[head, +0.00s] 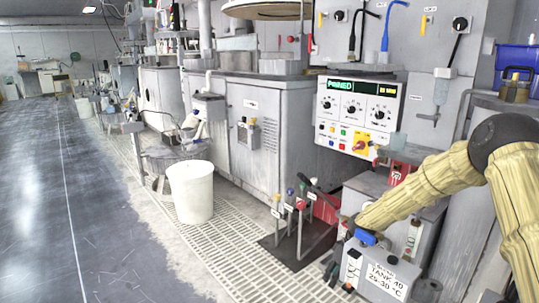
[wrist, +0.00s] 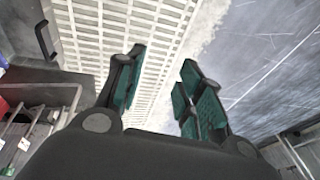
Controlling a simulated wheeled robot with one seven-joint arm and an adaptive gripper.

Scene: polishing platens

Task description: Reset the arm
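My arm (head: 425,190), in a tan ribbed cover with dark joints, reaches in from the right edge of the head view. It bends at a dark elbow and slopes down to the left towards the front of the machine. My gripper (wrist: 162,60) shows clearly in the wrist view. Its two dark fingers with teal pads stand apart, with nothing between them. White floor grating and grey floor lie beyond the fingertips. In the head view the gripper is hard to make out among the dark parts near the levers.
A control panel (head: 358,112) with dials stands behind my arm. Levers (head: 301,215) and a box labelled tank 40 (head: 383,279) are close to it. A white bucket (head: 191,192) stands on the grating. The grey floor (head: 50,180) at left is open.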

